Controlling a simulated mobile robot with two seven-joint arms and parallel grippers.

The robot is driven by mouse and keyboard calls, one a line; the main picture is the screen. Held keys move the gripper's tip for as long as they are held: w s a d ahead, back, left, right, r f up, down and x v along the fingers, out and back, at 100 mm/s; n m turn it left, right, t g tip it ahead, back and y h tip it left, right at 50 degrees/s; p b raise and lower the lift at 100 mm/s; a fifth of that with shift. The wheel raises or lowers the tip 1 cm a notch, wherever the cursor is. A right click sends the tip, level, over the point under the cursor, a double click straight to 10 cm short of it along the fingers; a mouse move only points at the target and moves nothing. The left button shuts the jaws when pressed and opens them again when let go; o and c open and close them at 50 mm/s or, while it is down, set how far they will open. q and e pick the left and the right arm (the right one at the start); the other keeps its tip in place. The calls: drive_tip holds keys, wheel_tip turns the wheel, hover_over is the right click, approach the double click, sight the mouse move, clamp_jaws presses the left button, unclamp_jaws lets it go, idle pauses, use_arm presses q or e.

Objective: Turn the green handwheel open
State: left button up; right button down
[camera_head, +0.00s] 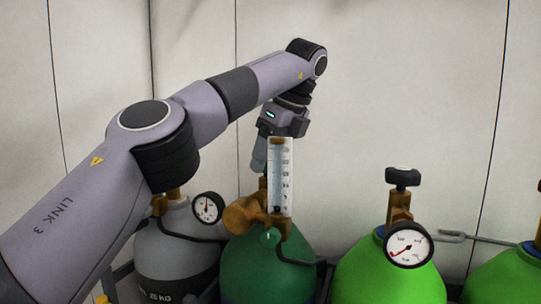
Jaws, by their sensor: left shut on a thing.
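My left arm comes in from the left, and its gripper (260,164) points down over the dark green cylinder (262,270). The gripper is shut on the green handwheel (263,184) at the top of that cylinder's brass valve. Only a sliver of the handwheel shows; the fingers and a clear flowmeter tube (281,177) hide the rest. How far the handwheel is turned cannot be told. The brass valve body (243,215) sits below, with a small green knob (270,237) under the tube. My right gripper is not in view.
A grey cylinder (175,245) with a gauge (208,208) stands to the left. A bright green cylinder (385,280) with a black handwheel (403,177) and gauge (409,244) stands to the right. Another green cylinder (505,280) is at the right edge. A pale wall (400,80) is behind.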

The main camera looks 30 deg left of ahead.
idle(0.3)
use_arm(q)
drive_tip(key=o, duration=1.1)
